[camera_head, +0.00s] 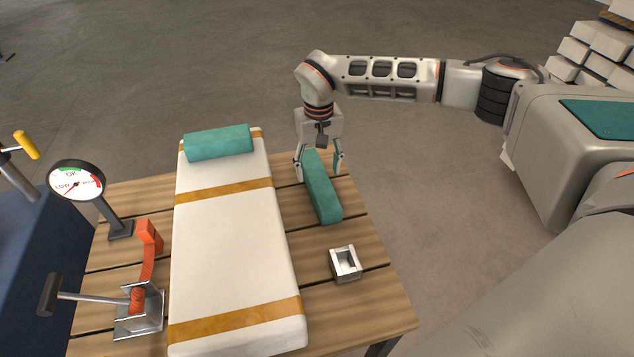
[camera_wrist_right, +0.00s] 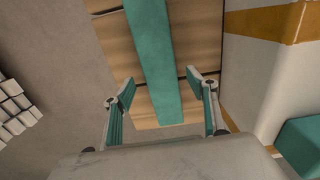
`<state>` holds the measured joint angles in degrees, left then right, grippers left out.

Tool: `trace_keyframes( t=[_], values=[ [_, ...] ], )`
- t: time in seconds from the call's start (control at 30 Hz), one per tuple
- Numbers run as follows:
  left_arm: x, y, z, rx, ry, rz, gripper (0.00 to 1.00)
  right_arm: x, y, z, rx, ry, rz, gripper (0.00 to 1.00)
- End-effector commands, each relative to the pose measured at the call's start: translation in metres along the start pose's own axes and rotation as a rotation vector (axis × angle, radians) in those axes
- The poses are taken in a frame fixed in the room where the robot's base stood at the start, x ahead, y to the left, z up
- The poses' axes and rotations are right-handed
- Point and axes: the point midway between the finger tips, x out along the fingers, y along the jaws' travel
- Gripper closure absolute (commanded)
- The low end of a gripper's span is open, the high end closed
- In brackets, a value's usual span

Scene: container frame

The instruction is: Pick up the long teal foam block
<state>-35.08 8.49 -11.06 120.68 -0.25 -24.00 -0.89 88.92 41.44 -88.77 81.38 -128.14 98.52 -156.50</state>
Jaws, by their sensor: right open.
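The long teal foam block (camera_head: 323,192) lies flat on the wooden table, right of a white padded block with yellow bands. My right gripper (camera_head: 319,170) is open over the far end of the long block, one finger on each side of it. In the right wrist view the long block (camera_wrist_right: 152,60) runs between the two open fingers (camera_wrist_right: 163,90), with gaps on both sides. A shorter teal block (camera_head: 218,142) lies across the far end of the white padded block. My left gripper is not in view.
The white padded block (camera_head: 225,240) fills the middle of the wooden table (camera_head: 375,300). A small metal square holder (camera_head: 345,263) stands near the long block's near end. A gauge (camera_head: 77,182) and a clamp with an orange strap (camera_head: 145,265) stand at the left.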

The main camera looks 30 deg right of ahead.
Motion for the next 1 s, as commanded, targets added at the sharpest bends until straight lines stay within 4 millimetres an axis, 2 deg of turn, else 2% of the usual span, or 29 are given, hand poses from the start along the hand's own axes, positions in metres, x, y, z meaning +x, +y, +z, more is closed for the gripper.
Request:
trace_keyframes(
  t=[0.2,0.3,0.47,0.6,0.73,1.0],
  values=[
    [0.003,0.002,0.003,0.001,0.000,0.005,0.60,0.031,-0.001,0.004,0.000,-0.007,0.000,0.42],
    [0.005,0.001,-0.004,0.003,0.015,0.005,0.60,0.045,-0.001,0.004,0.000,-0.006,0.001,0.42],
    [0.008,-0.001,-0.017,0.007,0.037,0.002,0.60,0.049,-0.001,0.002,0.000,0.000,-0.001,0.42],
    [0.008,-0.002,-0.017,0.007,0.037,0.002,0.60,0.047,-0.001,0.002,-0.001,0.002,-0.001,0.42],
    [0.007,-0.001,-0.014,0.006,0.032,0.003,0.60,0.048,-0.001,0.002,0.000,0.001,-0.001,0.76],
    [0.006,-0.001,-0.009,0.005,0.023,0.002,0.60,0.048,-0.001,0.002,-0.001,0.001,-0.001,0.77]
  ],
)
